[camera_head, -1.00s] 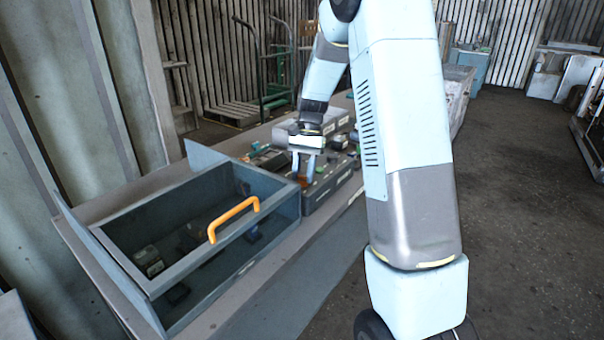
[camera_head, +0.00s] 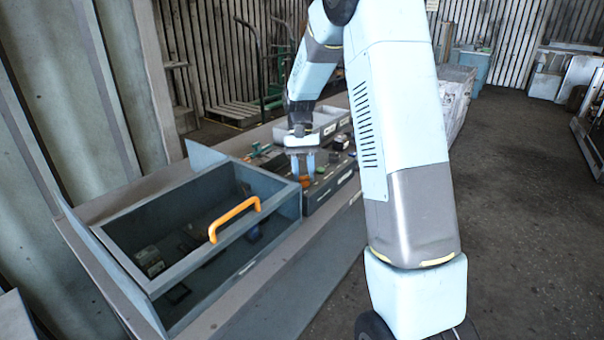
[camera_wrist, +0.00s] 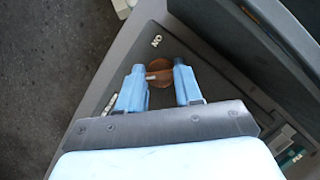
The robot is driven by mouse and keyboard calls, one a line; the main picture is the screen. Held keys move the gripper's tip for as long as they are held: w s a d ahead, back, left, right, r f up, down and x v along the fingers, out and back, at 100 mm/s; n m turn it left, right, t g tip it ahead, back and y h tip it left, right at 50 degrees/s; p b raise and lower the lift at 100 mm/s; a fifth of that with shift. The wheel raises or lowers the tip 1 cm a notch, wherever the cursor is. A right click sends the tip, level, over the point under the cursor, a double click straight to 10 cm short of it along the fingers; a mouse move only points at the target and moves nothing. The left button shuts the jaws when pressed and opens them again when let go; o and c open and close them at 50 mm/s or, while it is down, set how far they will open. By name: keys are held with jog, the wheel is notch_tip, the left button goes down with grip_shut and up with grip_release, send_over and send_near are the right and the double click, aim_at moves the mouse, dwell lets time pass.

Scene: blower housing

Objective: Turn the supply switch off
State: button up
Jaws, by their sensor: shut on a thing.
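The supply switch is a round orange-brown knob (camera_wrist: 160,76) on a dark panel, with a pale bar across it. White "ON" lettering (camera_wrist: 156,41) stands beyond it in the wrist view, and another white label (camera_wrist: 110,104) lies to its left, too blurred to read. My gripper (camera_wrist: 159,67) has its two blue fingers on either side of the knob and is shut on it. In the head view my gripper (camera_head: 302,170) points down at the panel, and the orange knob (camera_head: 305,182) shows just below the fingertips.
Several small parts and a grey tray (camera_head: 330,121) lie around and behind the panel.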

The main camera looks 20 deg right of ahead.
jog(key=shift+d, duration=0.1)
jog(key=o, duration=1)
jog(key=shift+o, duration=0.2)
jog(key=v, duration=1.3)
jog(key=shift+r, duration=0.35)
jog(key=s+r+t, duration=0.3)
jog(key=s+r, duration=0.1)
jog(key=s, duration=0.5)
jog(key=s+r+t, duration=0.2)
jog(key=s+r, duration=0.3)
jog(key=s, duration=0.4)
jog(key=s+f+t, duration=0.2)
jog(key=s, duration=0.6)
jog(key=s+a+f+n+t, duration=0.1)
jog(key=s+t, duration=0.2)
jog(key=s, duration=0.5)
jog(key=shift+a+f+n+h, duration=0.2)
jog(key=shift+f+n+h, duration=0.1)
jog(key=shift+f, duration=0.05)
